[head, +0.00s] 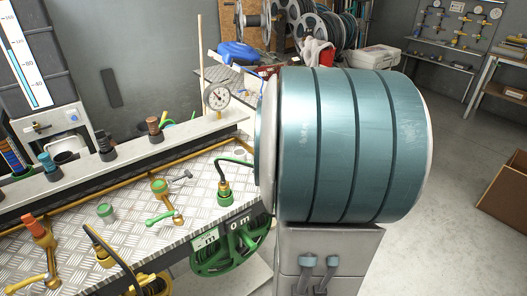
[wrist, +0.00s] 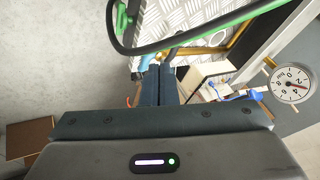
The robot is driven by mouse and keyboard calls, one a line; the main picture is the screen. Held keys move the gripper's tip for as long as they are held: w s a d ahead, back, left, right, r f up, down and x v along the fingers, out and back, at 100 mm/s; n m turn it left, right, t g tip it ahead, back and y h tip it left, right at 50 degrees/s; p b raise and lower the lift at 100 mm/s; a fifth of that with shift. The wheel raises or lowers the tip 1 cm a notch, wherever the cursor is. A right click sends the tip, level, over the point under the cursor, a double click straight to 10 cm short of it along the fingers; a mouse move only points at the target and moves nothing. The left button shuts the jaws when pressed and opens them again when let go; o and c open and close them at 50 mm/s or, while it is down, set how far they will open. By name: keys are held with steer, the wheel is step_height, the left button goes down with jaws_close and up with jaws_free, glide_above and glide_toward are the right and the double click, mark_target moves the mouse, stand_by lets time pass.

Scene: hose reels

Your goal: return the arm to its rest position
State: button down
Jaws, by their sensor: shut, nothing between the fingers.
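My gripper (wrist: 159,72) shows in the wrist view. Its two dark fingers are together, shut and with nothing seen between them. The fingers point toward the metal tread-plate bench (wrist: 190,17). A green and black hose (wrist: 190,38) crosses the view beyond the fingertips; I cannot tell how far apart they are. In the head view the gripper cannot be made out. A large teal ribbed cylinder fills the middle right there and hides part of the bench; I cannot tell whether it is part of my arm.
In the head view the bench (head: 130,187) holds a pressure gauge (head: 217,97), yellow fittings and a short green hose (head: 224,185). A green hose reel (head: 215,256) hangs at its front edge. Several reels stand behind. Open floor (head: 455,190) lies right, with a cardboard box (head: 505,190).

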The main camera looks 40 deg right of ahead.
steer(key=shift+a+r, duration=0.1)
steer(key=shift+a, duration=0.05)
steer(key=s+a+r+n+y, duration=0.1)
steer(key=a+n, duration=0.2)
steer(key=a, duration=0.4)
steer(key=s+a+n+y, duration=0.2)
steer(key=a+n, duration=0.1)
steer(key=a, duration=0.4)
steer(key=s+a+n+g, duration=0.3)
steer(key=s+a+n, duration=0.4)
steer(key=s+a, duration=0.3)
steer(key=shift+s+a+n, duration=0.3)
steer(key=shift+a+n, duration=0.1)
steer(key=shift+a, duration=0.25)
steer(key=shift+f, duration=0.1)
